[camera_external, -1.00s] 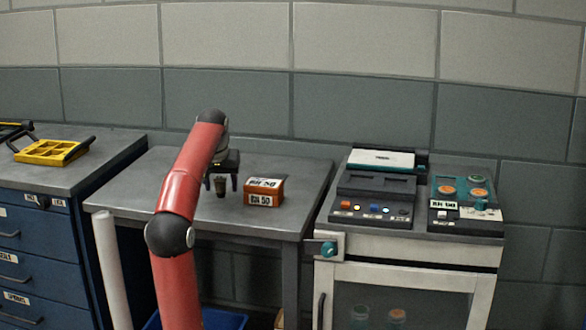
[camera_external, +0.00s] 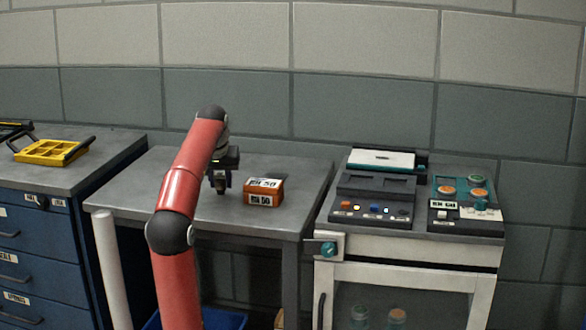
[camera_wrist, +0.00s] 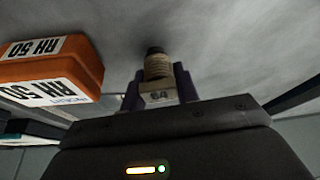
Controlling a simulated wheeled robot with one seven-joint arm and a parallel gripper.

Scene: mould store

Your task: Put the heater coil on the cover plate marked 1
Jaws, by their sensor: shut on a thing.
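My gripper (camera_external: 221,183) is low over the grey metal bench (camera_external: 150,190), pointing down. Its fingers are shut on a small upright ribbed tan cylinder with a dark top and a pale label, which I take for the heater coil (camera_wrist: 157,68). In the external view the fingers hide most of it. I cannot tell whether its lower end touches the bench. I cannot make out a cover plate marked 1 in either view.
An orange box labelled RH 50 (camera_external: 264,192) stands just right of my gripper; it also shows in the wrist view (camera_wrist: 60,78). A white cabinet (camera_external: 400,250) at right carries a dark button unit (camera_external: 372,200) and a teal-topped unit (camera_external: 466,205). A yellow tray (camera_external: 50,152) lies at left.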

